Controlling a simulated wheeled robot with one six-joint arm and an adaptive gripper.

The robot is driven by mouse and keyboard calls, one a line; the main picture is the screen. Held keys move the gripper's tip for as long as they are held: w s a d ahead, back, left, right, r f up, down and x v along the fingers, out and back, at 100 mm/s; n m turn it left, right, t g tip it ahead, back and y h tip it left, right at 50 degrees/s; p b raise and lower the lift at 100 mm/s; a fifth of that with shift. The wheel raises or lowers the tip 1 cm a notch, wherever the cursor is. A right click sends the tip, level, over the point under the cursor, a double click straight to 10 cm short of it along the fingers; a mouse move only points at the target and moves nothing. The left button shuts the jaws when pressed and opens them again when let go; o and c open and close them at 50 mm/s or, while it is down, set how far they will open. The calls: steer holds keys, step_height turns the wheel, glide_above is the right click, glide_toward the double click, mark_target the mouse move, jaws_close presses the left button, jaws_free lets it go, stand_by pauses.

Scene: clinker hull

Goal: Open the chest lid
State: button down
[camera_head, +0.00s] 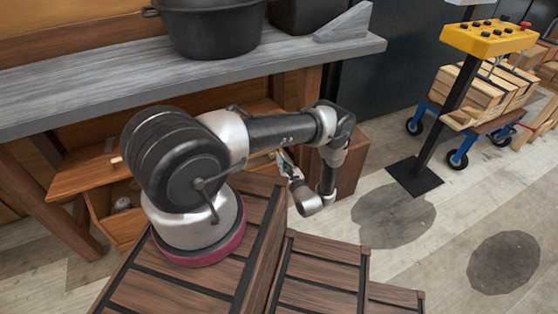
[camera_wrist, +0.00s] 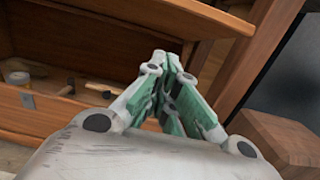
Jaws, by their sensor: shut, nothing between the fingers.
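The wooden chest (camera_head: 102,222) stands under the grey bench, partly hidden by my arm. Its lid (camera_head: 80,178) is raised off the box, with a small pale handle (camera_head: 115,160) on it. In the wrist view the lid (camera_wrist: 150,14) is at the top and the chest's near wall (camera_wrist: 75,116) is below it, with the inside showing between them. How far the lid is tilted is hard to tell. My gripper (camera_head: 283,160) is shut and empty. In the wrist view its fingertips (camera_wrist: 163,60) show in front of the opening, apart from the lid as far as I can see.
A jar (camera_wrist: 18,78) and wooden-handled tools (camera_wrist: 98,87) lie inside the chest. A wooden block (camera_wrist: 275,138) stands close at the right. A black pot (camera_head: 212,28) sits on the bench (camera_head: 75,88). The yellow control stand (camera_head: 490,38) and cart are farther right, with open floor between.

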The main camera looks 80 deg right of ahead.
steer(key=w+d+r, duration=0.4)
steer(key=d, duration=0.1)
steer(key=shift+w+d+r, duration=0.2)
steer(key=shift+w+d, duration=0.1)
steer(key=shift+w, duration=0.1)
steer(key=w+d+r+g+y, duration=0.1)
steer(key=d+r, duration=0.1)
steer(key=r, duration=0.6)
steer(key=w+d+r+g+y, duration=0.1)
steer(key=w+d+r+y, duration=0.1)
steer(key=r, duration=0.6)
steer(key=shift+w, duration=0.2)
